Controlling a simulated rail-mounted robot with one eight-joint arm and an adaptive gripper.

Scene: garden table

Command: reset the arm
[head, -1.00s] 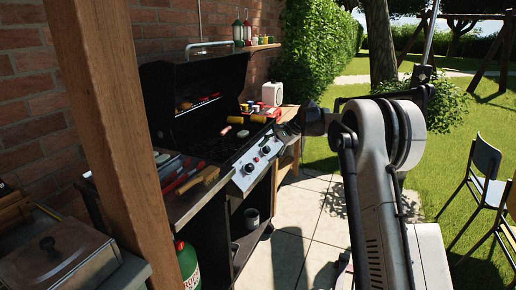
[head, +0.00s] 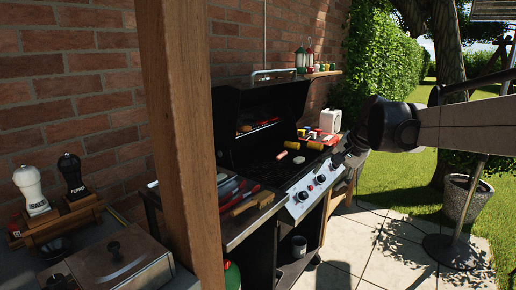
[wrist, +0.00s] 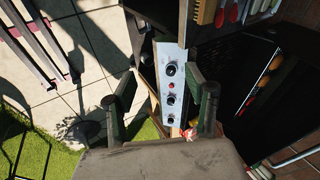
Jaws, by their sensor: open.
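My gripper (head: 352,152) is at the right front corner of the black grill (head: 250,130), at about the height of its control panel. In the wrist view my gripper (wrist: 165,95) is open, with its two dark fingers apart and nothing between them. The grill's silver panel with several knobs (wrist: 171,85) shows beyond and between the fingers. I cannot tell how far the fingers are from it. My arm reaches in from the right in the head view.
A wooden post (head: 182,130) stands close in front on the left. Tongs and a brush (head: 252,203) lie on the grill's side shelf. Salt and pepper mills (head: 31,190) stand at the left. Paving (head: 365,250) is open at the right, with a planter (head: 466,199) beyond.

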